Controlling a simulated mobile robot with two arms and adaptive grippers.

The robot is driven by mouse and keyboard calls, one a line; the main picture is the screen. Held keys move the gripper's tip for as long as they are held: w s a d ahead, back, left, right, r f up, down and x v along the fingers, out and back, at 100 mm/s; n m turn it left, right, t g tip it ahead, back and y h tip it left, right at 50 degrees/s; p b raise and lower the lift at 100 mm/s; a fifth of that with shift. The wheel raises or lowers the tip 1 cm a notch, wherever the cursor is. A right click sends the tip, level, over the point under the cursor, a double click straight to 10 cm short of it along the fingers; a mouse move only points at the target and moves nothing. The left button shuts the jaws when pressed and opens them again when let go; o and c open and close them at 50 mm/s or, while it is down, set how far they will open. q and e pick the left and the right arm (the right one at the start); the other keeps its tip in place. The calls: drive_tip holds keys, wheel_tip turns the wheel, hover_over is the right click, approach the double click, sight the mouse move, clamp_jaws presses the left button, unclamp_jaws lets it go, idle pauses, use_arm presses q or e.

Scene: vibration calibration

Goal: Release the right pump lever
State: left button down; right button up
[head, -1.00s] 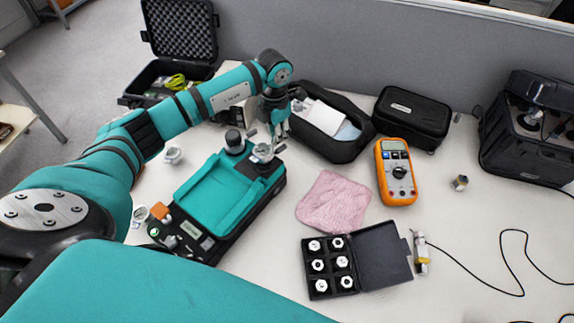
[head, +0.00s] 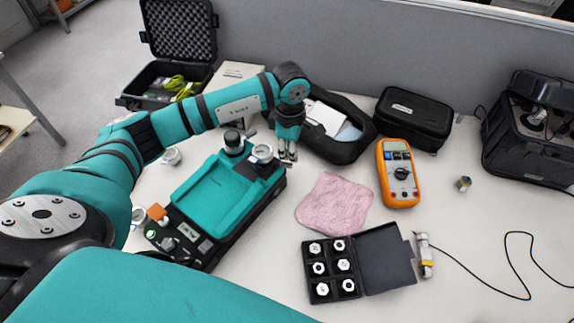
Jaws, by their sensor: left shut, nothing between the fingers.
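The teal and black calibrator (head: 208,192) sits on the left part of the table, tilted in view. Two round pump fittings stand at its far end: a dark-topped one (head: 233,143) on the left and a silver-topped one (head: 262,153) on the right. My left gripper (head: 288,158) is shut and empty, pointing down just right of the silver-topped fitting. I cannot tell whether its fingertips touch it. The right pump lever cannot be made out clearly; the gripper and fitting crowd that spot. My right gripper is not in view.
A pink cloth (head: 334,203), an orange multimeter (head: 397,172) and a black case of white hex pieces (head: 375,263) lie to the right. An open black pouch (head: 347,148) stands close behind the gripper.

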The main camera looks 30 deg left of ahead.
use_arm(q)
drive_tip(key=s+m+b, duration=0.1)
drive_tip(key=m, duration=0.1)
drive_tip(key=s+d+m, duration=0.1)
drive_tip(key=m, duration=0.1)
drive_tip(key=shift+s+f+b, duration=0.1)
drive_tip(key=shift+f+b, duration=0.05)
drive_tip(key=shift+b, duration=0.25)
drive_tip(key=shift+s, duration=0.1)
drive_tip(key=shift+r+p, duration=1.9)
drive_tip(key=shift+r, duration=1.8)
drive_tip(key=shift+f, duration=0.1)
